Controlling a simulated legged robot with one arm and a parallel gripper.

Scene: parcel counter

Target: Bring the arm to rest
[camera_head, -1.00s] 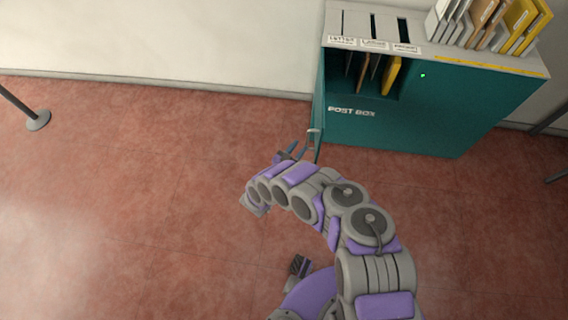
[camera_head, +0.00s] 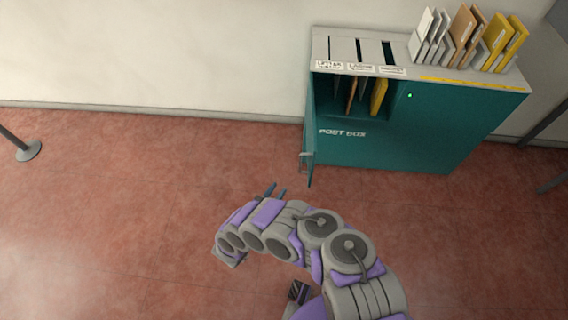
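My arm (camera_head: 290,235) arches over the red floor in the lower middle of the head view, bent with its end toward the post box.
A teal post box (camera_head: 400,130) stands against the wall, its door (camera_head: 307,168) swung open at the left. Several envelopes (camera_head: 468,38) stand on top, and a few sit inside under the slots. A post base (camera_head: 28,151) is at far left. Floor on the left is clear.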

